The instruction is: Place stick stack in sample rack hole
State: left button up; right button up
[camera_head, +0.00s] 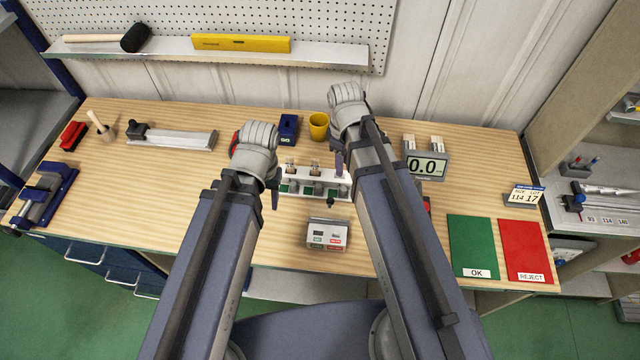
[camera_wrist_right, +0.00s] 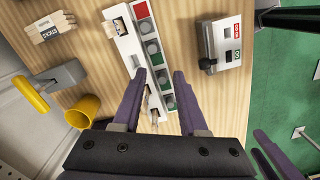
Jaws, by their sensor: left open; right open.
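The white sample rack (camera_head: 312,182) lies mid-table, with green squares and grey round parts along its near side. Small tan stick pieces (camera_head: 290,165) stand at the rack's far row. In the right wrist view the rack (camera_wrist_right: 128,48) shows one tan stack (camera_wrist_right: 118,26) near its upper end and tan pieces (camera_wrist_right: 150,106) lower down. My right gripper (camera_wrist_right: 164,75) is open over the rack, its purple fingers apart with nothing clearly held. My left gripper (camera_head: 275,195) is open at the rack's left end; its purple fingers (camera_wrist_right: 275,155) show at the right wrist view's lower right.
A scale (camera_head: 427,165) reading 0.0 stands right of my right arm, with stick stacks (camera_head: 437,143) behind it. A yellow cup (camera_head: 319,126) and blue box (camera_head: 288,128) stand behind the rack. A button box (camera_head: 328,235) is in front. Green (camera_head: 472,245) and red (camera_head: 525,248) mats lie right.

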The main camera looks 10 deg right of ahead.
jog(key=s+a+m, duration=0.2)
jog(key=a, duration=0.1)
jog(key=s+a+m, duration=0.2)
jog(key=s, duration=0.1)
jog(key=s+a+m, duration=0.1)
jog(key=s+a, duration=0.1)
jog(key=a, duration=0.1)
jog(key=shift+s+a+m+h, duration=0.15)
jog(key=shift+a+m+h, duration=0.15)
jog(key=shift+m+h, duration=0.1)
jog(key=shift+s+a+m, duration=0.4)
jog(key=shift+m, duration=0.1)
jog(key=shift+s, duration=0.1)
